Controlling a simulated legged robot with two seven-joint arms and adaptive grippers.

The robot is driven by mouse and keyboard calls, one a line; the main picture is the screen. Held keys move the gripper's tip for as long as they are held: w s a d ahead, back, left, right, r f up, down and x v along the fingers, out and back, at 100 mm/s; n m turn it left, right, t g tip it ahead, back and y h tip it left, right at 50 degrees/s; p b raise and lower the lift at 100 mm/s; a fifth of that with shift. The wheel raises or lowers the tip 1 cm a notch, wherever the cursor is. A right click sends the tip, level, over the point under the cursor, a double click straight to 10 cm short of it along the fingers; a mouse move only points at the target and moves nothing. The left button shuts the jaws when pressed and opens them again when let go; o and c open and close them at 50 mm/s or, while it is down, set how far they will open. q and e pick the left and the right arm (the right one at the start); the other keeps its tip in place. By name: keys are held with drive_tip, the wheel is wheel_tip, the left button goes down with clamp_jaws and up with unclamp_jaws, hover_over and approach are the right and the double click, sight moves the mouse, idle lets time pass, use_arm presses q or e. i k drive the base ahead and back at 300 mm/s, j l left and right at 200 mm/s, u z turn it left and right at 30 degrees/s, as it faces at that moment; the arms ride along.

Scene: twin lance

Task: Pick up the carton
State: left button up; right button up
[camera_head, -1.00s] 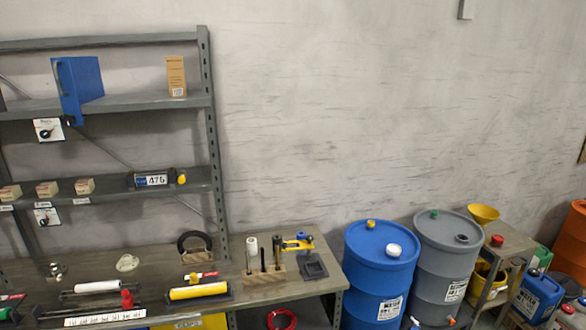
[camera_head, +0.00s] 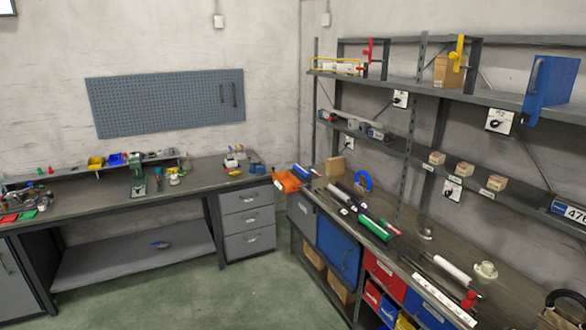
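Several cardboard boxes are in view, and I cannot tell which one is the carton. A brown box (camera_head: 449,71) stands on the upper shelf at the right, partly behind a yellow clamp. A small brown box (camera_head: 335,167) stands at the back of the right bench. Small pale boxes (camera_head: 465,169) sit in a row on the lower shelf. Larger brown boxes (camera_head: 341,288) are under the right bench, partly hidden. Neither of my grippers is in view.
The right bench (camera_head: 395,244) carries rollers, tools and a blue ring. A blue folder-like panel (camera_head: 550,88) juts from the upper shelf. A long bench (camera_head: 110,193) with drawers (camera_head: 247,222) stands at the left. The green floor (camera_head: 215,295) between the benches is clear.

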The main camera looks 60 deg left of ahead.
sight(335, 166)
drive_tip(key=u, duration=1.8)
drive_tip(key=i+j+u, duration=0.3)
drive_tip(key=i, duration=0.8)
drive_tip(key=i+j+u, duration=0.1)
drive_tip(key=i+u, duration=0.25)
drive_tip(key=i, duration=0.8)
